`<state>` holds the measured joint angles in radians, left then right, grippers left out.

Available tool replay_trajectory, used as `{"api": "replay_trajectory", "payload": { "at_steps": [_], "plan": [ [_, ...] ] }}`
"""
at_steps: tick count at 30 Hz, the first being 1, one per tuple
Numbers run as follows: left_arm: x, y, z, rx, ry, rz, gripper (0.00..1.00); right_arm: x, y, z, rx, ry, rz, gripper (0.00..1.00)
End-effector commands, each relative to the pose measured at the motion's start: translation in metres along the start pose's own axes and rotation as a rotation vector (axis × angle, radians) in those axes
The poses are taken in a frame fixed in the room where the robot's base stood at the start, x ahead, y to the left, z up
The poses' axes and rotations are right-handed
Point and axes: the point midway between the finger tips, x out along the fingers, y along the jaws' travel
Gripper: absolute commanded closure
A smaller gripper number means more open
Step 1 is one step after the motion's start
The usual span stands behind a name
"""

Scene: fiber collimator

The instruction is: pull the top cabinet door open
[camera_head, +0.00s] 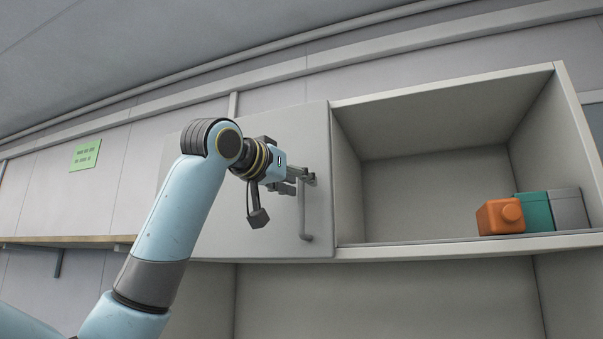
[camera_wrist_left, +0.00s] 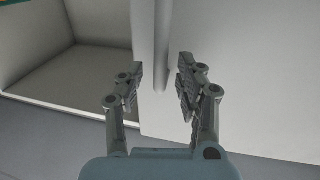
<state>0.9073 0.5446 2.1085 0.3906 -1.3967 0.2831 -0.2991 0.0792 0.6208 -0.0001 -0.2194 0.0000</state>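The top cabinet door (camera_head: 225,215) is a plain light-grey panel left of an open compartment. It looks closed or nearly so; I cannot tell whether there is a small gap. Its vertical grey bar handle (camera_head: 303,215) is near the right edge. My left gripper (camera_head: 303,178) is at the upper part of the handle. In the left wrist view my left gripper (camera_wrist_left: 159,85) has its fingers spread, with the handle (camera_wrist_left: 161,40) showing between them and a gap on either side. The door (camera_wrist_left: 235,60) fills the right of that view. My right gripper is not in view.
The open compartment (camera_head: 435,243) right of the door holds an orange box (camera_head: 499,217), a teal box (camera_head: 535,211) and a grey box (camera_head: 568,208). A wooden shelf (camera_head: 70,239) and a green note (camera_head: 86,154) are on the left wall.

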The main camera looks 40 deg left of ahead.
Motion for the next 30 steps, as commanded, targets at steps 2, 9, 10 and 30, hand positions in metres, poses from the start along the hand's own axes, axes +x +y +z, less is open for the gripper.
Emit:
{"api": "replay_trajectory", "payload": {
  "at_steps": [2,9,10,30],
  "plan": [
    [0.008,0.000,-0.001,-0.001,-0.002,-0.001,0.64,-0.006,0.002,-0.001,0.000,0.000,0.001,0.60],
    [0.016,0.000,0.001,0.002,0.000,-0.001,0.64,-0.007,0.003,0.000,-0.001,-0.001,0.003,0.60],
    [0.016,0.000,0.001,0.002,0.000,-0.001,0.64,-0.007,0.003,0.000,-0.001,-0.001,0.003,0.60],
    [0.015,0.000,-0.001,0.002,0.004,0.000,1.00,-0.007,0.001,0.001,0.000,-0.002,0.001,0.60]
  ]
}}
